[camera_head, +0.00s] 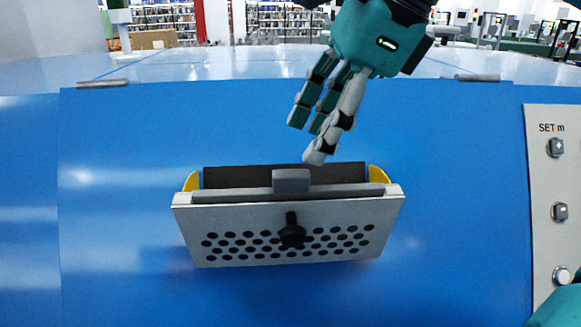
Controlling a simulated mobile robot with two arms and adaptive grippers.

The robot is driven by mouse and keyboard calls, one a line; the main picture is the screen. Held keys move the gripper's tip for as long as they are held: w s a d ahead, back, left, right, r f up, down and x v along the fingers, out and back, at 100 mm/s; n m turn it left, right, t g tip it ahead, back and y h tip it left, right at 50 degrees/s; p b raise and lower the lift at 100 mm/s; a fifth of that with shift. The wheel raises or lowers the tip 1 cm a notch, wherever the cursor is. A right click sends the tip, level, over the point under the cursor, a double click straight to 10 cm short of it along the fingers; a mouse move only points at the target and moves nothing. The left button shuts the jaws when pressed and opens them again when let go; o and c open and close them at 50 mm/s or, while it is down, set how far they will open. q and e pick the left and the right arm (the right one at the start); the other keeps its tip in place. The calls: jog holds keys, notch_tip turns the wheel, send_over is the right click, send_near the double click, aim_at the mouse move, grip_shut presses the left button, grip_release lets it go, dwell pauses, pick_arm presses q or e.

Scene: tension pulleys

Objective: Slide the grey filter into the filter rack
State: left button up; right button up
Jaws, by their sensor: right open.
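The filter rack (190,222) is a tilted-out pocket in the blue panel, with a pale perforated front, a black knob (292,232) and yellow side pieces. A grey filter (240,194) with a raised grey tab (291,181) sits in the rack's opening, its upper edge showing along the top; its lower part is hidden behind the front. My right gripper (308,138) comes down from the top, open and empty, with its fingertips just above and right of the tab. The lowest fingertip appears close to the filter; I cannot tell whether it touches. My left gripper is not in view.
The blue panel (120,200) around the rack is clear. A grey control plate with buttons (556,175) is at the right. Two metal hinges (103,84) and (471,78) lie along the panel's top edge. A teal part of mine shows at the bottom right corner.

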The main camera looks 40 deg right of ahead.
aim_at(291, 172)
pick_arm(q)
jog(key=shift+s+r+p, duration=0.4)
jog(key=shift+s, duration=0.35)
pick_arm(e)
jog(key=x, duration=0.7)
jog(key=shift+f, duration=0.1)
jog(key=shift+c, duration=0.2)
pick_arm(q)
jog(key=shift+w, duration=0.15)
pick_arm(e)
grip_shut()
